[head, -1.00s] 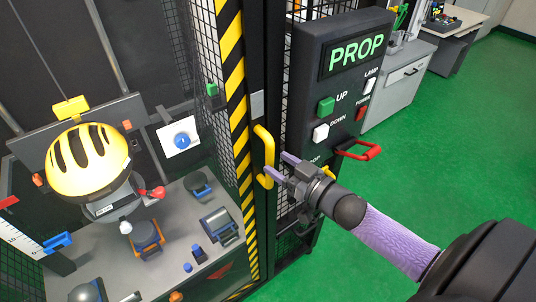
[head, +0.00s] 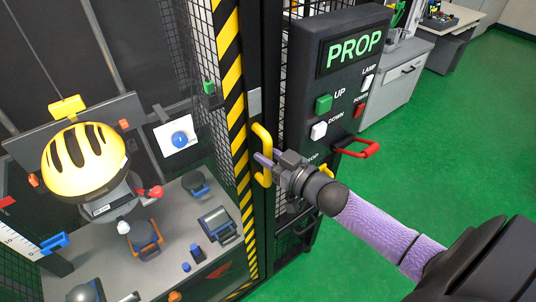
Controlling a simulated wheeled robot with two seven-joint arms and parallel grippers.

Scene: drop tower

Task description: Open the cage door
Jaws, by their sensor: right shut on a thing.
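The cage door has a yellow handle (head: 262,145), upright on its dark frame beside a black-and-yellow striped post (head: 233,100). My right gripper (head: 265,163) comes in from the right and is shut on the handle near its lower half. Its lilac fingertips are partly hidden by the handle and the gripper body. The door looks closed against the striped post. My left gripper is not in view.
Right of the handle stands a dark control panel (head: 308,100) with a PROP display, coloured buttons and a red handle (head: 359,150). Inside the cage, a yellow helmet (head: 84,160) sits above a grey table (head: 75,240). Green floor (head: 450,150) is clear at right.

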